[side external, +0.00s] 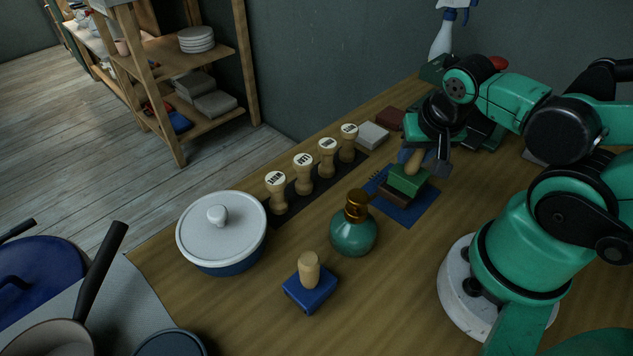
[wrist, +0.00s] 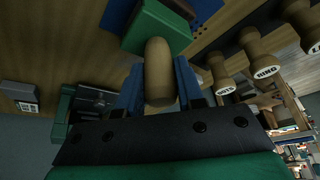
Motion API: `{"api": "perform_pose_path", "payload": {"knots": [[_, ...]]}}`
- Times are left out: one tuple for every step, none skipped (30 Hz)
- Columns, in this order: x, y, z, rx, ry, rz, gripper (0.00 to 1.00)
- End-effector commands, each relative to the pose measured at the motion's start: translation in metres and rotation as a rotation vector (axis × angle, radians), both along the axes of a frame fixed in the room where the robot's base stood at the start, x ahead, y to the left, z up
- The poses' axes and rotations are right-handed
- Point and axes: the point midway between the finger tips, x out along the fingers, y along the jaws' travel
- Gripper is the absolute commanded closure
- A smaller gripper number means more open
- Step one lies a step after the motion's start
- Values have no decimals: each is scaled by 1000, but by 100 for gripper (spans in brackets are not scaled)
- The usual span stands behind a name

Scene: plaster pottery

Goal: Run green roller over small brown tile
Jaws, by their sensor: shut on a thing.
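The green roller, a green block (side external: 408,181) with a wooden handle (wrist: 160,72), is in my gripper (side external: 425,158). My fingers are shut on the handle from both sides, as the wrist view shows. The small brown tile (side external: 394,198) lies on a blue mat (side external: 413,213), and the green block is right over it, covering much of it. Whether block and tile touch, I cannot tell. In the wrist view the green block (wrist: 152,28) is at the top, with a strip of brown tile (wrist: 182,8) beyond it.
A teal bottle (side external: 353,235) with a copper top stands left of the mat. A row of wooden stamps (side external: 303,180), a pale block (side external: 372,135) and a brown block (side external: 390,118) lie behind. A blue roller (side external: 310,290) and lidded pot (side external: 221,240) are in front and left.

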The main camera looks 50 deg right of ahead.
Motion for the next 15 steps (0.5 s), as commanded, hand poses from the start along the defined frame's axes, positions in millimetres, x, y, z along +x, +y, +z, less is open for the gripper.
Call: {"api": "perform_pose_path", "payload": {"knots": [[-6,1,-7,0,0,0,100],[-6,1,-7,0,0,0,100],[-7,1,-7,0,0,0,100],[-7,1,-7,0,0,0,100],[-7,1,-7,0,0,0,100],[-8,1,-7,0,0,0,100],[-9,1,-7,0,0,0,100],[-9,1,-8,0,0,1,100],[-10,1,-8,0,0,1,100],[-11,1,-8,0,0,1,100],[-12,1,-8,0,0,1,100],[-12,1,-9,0,0,1,100],[-13,1,-9,0,0,1,100],[-13,1,-9,0,0,1,100],[-13,1,-9,0,0,1,100]]}}
